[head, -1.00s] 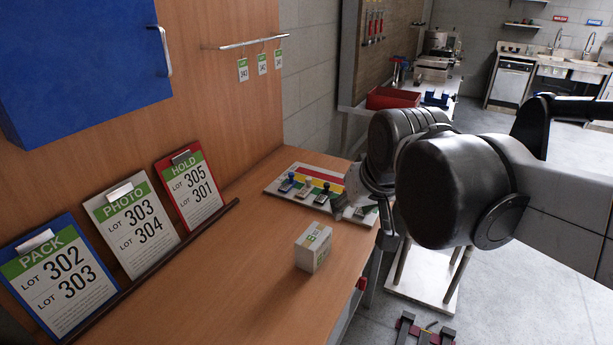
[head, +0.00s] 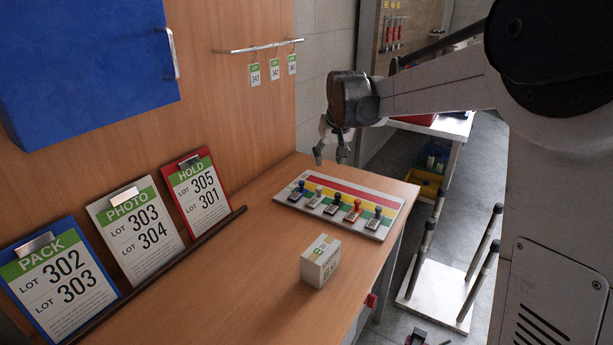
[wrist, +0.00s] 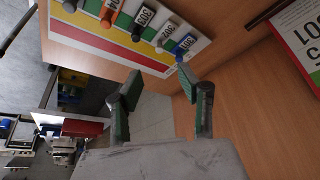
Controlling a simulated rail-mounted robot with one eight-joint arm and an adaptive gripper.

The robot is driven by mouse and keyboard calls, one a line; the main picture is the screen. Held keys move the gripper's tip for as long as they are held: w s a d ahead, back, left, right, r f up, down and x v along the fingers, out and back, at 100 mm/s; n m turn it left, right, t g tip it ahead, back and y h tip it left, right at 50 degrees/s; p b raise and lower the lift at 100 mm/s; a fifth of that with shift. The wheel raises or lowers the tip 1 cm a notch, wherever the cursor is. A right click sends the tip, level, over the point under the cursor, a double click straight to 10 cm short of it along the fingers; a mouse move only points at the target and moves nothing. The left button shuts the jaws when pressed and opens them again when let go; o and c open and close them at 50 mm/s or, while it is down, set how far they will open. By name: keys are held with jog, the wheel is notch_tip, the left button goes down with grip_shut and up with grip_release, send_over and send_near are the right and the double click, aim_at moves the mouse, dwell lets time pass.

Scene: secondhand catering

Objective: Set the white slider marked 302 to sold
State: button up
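The slider board (head: 400,190) lies on the wooden bench, with red, yellow and green bands. Several numbered sliders with coloured knobs stand in a row along its near part. The white-knobbed slider (head: 315,198) is second from the left, between the blue and black ones; it also shows in the wrist view (wrist: 163,38). Its number is too small to read surely. All sliders look about level across the board. My gripper (head: 331,158) is open and empty, above and behind the board's left part. Its spread fingers also show in the wrist view (wrist: 160,88), apart from the sliders.
The blue slider (head: 298,190) and black slider (head: 333,205) stand close beside the white one. A small white box (head: 320,262) sits nearer on the bench. Lot clipboards (head: 130,232) lean along the wall behind a dark rail. Hanging tags (head: 274,70) are above.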

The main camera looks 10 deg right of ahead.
send_near(319, 188)
jog(key=x, duration=0.9)
jog(key=shift+d+r, duration=0.1)
jog(key=shift+c, duration=0.2)
grip_shut()
